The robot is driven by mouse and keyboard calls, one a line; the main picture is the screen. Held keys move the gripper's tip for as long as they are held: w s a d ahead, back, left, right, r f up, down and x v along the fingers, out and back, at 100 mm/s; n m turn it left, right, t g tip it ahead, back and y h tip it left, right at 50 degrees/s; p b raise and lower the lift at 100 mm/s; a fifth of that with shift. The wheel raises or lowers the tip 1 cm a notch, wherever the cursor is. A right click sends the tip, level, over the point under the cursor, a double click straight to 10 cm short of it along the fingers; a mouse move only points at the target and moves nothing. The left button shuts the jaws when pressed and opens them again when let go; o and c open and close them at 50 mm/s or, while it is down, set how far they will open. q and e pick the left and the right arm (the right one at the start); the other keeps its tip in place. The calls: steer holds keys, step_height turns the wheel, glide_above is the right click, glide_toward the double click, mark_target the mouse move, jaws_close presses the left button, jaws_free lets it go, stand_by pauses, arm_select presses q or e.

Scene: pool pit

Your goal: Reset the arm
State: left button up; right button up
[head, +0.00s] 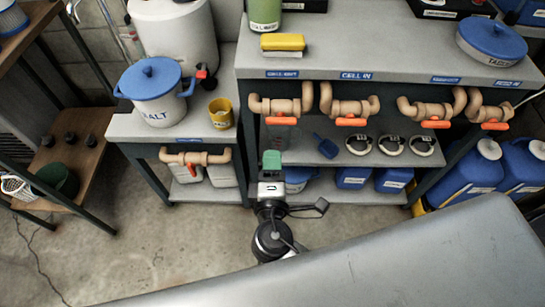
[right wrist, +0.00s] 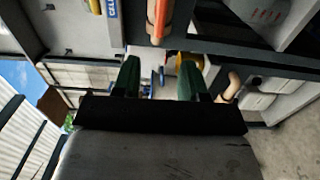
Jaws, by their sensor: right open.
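My right gripper (head: 271,160) is at the middle of the head view, in front of the bench, with its green fingertips toward the shelf. In the right wrist view its two green fingers (right wrist: 160,78) stand apart with nothing held between them. The black and grey arm (head: 270,215) behind it is mine. My left arm and gripper do not show.
A grey bench (head: 330,45) carries pipes with orange valve handles (head: 350,122) along its front. A lower stand (head: 128,126) at left holds a white salt pot (head: 155,92) and a yellow cup (head: 220,112). Blue jugs (head: 522,165) stand at right. Concrete floor (head: 130,245) is clear at lower left.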

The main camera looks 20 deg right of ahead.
stand_by(0.4)
steer(key=s+d+f+m+g+y+p, duration=0.1)
steer(key=s+f+g+p, duration=0.15)
steer(key=f, duration=0.65)
steer(key=s+d+f+g+y+p, duration=0.2)
steer(key=s+f+g, duration=0.15)
steer(key=f, duration=0.45)
steer(key=s+d+f+m+g+y+p, duration=0.1)
steer(key=s+f+g+p, duration=0.15)
steer(key=f, duration=0.65)
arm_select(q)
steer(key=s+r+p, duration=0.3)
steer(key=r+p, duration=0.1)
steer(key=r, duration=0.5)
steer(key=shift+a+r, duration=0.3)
arm_select(e)
steer(key=s+d+f+m+g, duration=0.2)
steer(key=s+d+f+m, duration=0.1)
steer(key=s, duration=0.5)
steer(key=s+d+f+m+g, duration=0.3)
steer(key=s+f+m, duration=0.1)
steer(key=s, duration=0.3)
steer(key=s+d+f+m+g+y, duration=0.1)
steer(key=s+d+f+m+g, duration=0.2)
steer(key=s, duration=0.5)
steer(key=shift+s+d+f+m, duration=0.3)
steer(key=shift+s+d+f, duration=0.05)
steer(key=shift+d+f, duration=0.25)
steer(key=shift+a, duration=0.1)
